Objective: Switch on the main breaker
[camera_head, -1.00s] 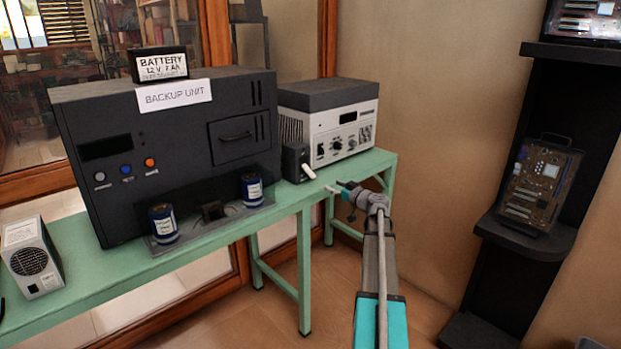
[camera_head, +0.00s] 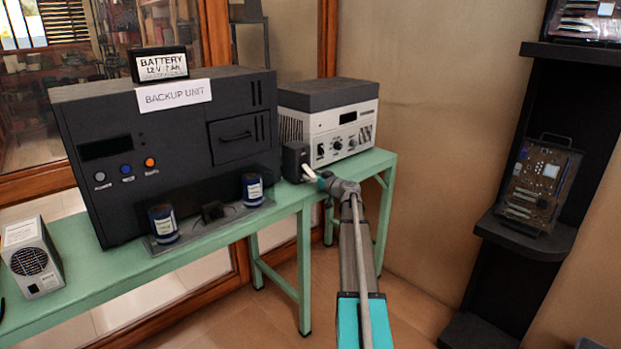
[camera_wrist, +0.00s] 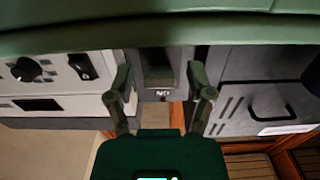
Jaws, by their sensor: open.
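The main breaker (camera_head: 294,161) is a small black box on the green bench, between the backup unit and the grey-and-white device. In the wrist view, which looks upside down, my gripper (camera_wrist: 160,75) is open, with a finger on each side of the dark breaker (camera_wrist: 159,58). I cannot tell whether a finger touches the lever.
The black backup unit (camera_head: 180,165) stands left of the breaker, with two blue cylinders (camera_head: 163,224) before it. The grey-and-white device (camera_head: 345,140) stands close on the right. The green bench (camera_head: 110,275) runs beneath them. A black shelf (camera_head: 525,245) stands far right.

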